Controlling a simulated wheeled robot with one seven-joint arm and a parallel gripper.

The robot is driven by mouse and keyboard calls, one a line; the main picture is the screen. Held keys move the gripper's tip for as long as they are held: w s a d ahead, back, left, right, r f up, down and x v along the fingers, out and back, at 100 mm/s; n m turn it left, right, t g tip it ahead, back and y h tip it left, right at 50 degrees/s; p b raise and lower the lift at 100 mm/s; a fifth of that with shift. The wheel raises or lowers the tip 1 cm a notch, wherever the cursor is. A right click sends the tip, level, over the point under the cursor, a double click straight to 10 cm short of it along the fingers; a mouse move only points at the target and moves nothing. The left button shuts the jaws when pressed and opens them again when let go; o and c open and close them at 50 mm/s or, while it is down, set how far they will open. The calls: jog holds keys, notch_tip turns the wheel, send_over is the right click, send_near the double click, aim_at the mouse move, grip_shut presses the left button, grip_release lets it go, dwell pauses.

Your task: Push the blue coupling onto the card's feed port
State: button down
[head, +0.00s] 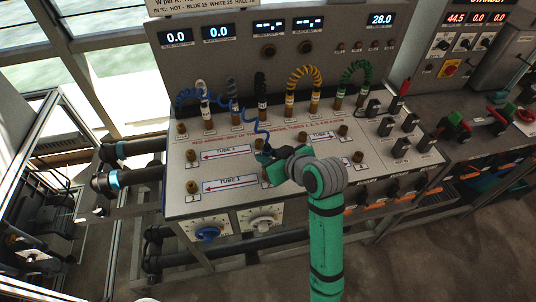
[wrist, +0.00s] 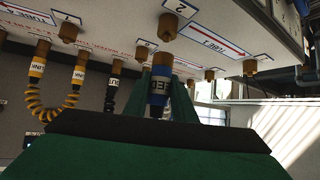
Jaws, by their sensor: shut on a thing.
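The blue coupling (wrist: 157,88), with a white label reading partly "FEED", stands between the green fingers of my gripper in the wrist view. My gripper (head: 267,154) is shut on it, over the middle of the sloping panel in the head view. A brass end (wrist: 163,60) shows at the coupling's panel side. I cannot tell whether it is the coupling's own or a port it sits on. Another bare brass port (wrist: 168,27) is close by. In the head view my gripper hides most of the coupling. The task's feed port cannot be picked out for certain.
The light panel (head: 228,159) carries several brass ports and red arrows marked as tubes. Coiled blue, yellow (head: 303,75) and green (head: 355,70) leads loop along its back. Black switches (head: 385,126) stand to the right. A blue coiled lead (head: 254,123) runs down to my gripper.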

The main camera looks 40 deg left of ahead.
jog(key=shift+f, duration=0.1)
jog(key=shift+f, duration=1.4)
jog(key=c, duration=1.4)
grip_release()
